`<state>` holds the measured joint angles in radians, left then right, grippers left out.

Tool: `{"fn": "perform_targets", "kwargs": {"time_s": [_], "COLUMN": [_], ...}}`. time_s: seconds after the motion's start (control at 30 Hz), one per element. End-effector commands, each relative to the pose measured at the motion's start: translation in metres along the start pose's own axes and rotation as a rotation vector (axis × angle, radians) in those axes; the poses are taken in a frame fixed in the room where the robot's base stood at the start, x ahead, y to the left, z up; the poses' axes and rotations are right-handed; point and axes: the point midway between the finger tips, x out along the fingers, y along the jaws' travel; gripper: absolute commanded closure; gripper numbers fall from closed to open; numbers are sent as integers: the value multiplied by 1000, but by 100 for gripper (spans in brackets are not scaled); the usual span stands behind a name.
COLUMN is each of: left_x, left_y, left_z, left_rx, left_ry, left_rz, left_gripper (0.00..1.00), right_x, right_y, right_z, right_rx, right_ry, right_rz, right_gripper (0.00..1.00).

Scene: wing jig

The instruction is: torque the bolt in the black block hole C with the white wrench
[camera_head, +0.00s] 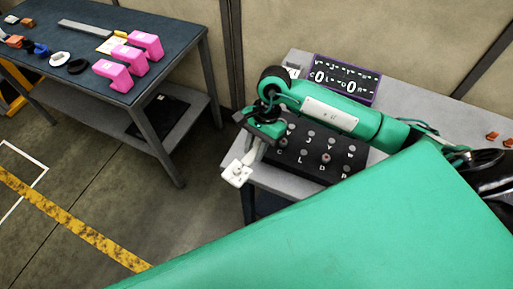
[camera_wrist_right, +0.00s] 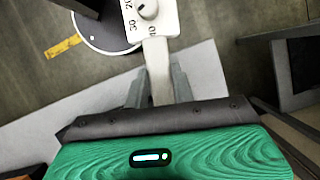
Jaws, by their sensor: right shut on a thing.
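The black block (camera_head: 315,165) lies on the grey table, with rows of round holes and white letters. The letter C shows near its left end, close beside my right gripper; I cannot make out a bolt in that hole. A brownish piece shows at the hole by the D. My right gripper (camera_head: 252,143) is at the block's left end, shut on the white wrench (camera_head: 237,173). In the right wrist view the wrench's pale shank (camera_wrist_right: 157,65) sits between the fingers (camera_wrist_right: 157,90), and its numbered head points away. The wrench head hangs past the table edge. My left gripper is not in view.
A display panel (camera_head: 345,80) with a purple rim stands behind the block. Orange pieces (camera_head: 492,136) lie at the right. Another table (camera_head: 185,40) at the left bears pink blocks (camera_head: 113,74) and small parts. Open floor lies between the tables.

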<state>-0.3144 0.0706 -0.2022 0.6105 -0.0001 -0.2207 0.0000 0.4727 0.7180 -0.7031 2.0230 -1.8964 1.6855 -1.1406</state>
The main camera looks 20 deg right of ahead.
Motion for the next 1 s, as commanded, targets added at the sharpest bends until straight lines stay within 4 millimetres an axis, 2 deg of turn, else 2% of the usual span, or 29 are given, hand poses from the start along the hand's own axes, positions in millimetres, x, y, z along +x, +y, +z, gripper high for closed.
{"fn": "perform_targets", "kwargs": {"time_s": [0.13, 0.37, 0.8, 1.0], "left_x": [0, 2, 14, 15], "left_y": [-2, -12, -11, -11], "left_z": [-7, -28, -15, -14], "left_rx": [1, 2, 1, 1], "left_ry": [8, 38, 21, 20], "left_rz": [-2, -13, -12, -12], "left_gripper": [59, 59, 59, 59], "right_x": [4, 9, 42, 46], "right_y": [3, 3, 3, 3], "right_z": [-2, -6, -19, -21], "right_rx": [117, 167, 165, 164], "right_ry": [-2, -1, -1, 0], "right_rz": [-50, -71, -69, -70], "right_gripper": [100, 100, 100, 100]}}
